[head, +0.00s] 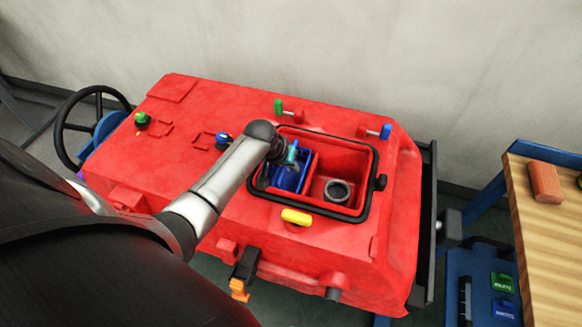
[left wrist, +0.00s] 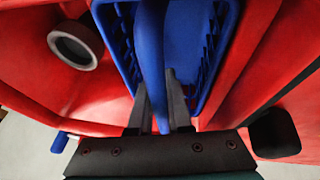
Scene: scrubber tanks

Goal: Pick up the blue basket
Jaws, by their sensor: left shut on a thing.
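The blue basket (head: 290,179) sits inside the left part of the open compartment in the red scrubber tank. My left gripper (head: 280,163) reaches down into the compartment over the basket, and its fingertips are hard to make out in the head view. In the left wrist view the two dark fingers of the left gripper (left wrist: 162,104) are shut on a blue upright bar between the walls of the basket (left wrist: 122,50). The basket's underside is hidden. My right gripper is not in view.
A yellow knob (head: 296,216) is in front, with green (head: 278,106) and blue (head: 386,131) handles behind. A wooden table (head: 550,225) stands at right.

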